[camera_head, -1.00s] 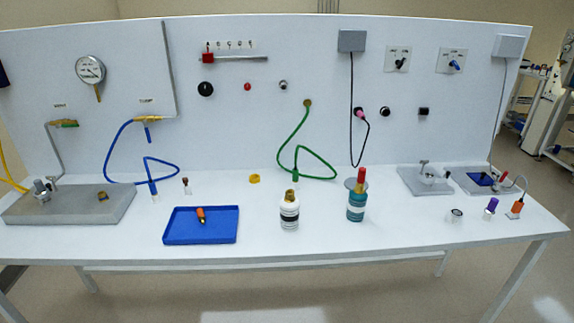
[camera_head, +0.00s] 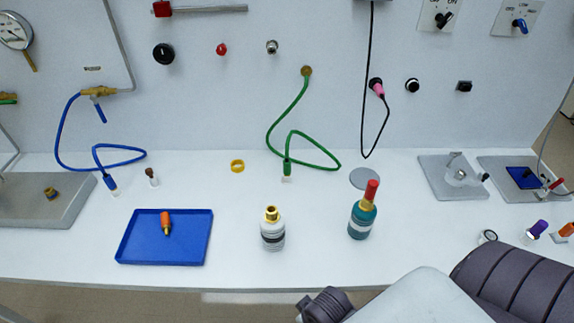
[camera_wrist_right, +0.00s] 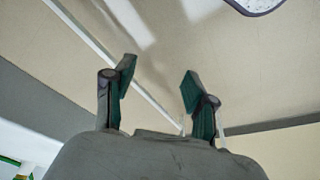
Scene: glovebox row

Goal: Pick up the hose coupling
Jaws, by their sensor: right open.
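An orange fitting with a brass end (camera_head: 166,224), which looks like the hose coupling, lies in the blue tray (camera_head: 135,252) on the left of the bench. The green hose (camera_head: 272,140) also has a green end piece (camera_head: 287,168) by a small pale block, and the blue hose (camera_head: 62,135) has a blue end piece (camera_head: 110,183). My right arm comes in at the lower right of the head view, well right of the tray. In the right wrist view my right gripper (camera_wrist_right: 157,78) is open and empty, with floor behind it. My left gripper is not in view.
A white bottle with a brass top (camera_head: 272,232) and a teal bottle with a red top (camera_head: 363,215) stand between the tray and my right arm. A yellow ring (camera_head: 237,166) lies behind. Grey plates (camera_head: 450,182) are at the right. The upright panel (camera_head: 190,110) closes the back.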

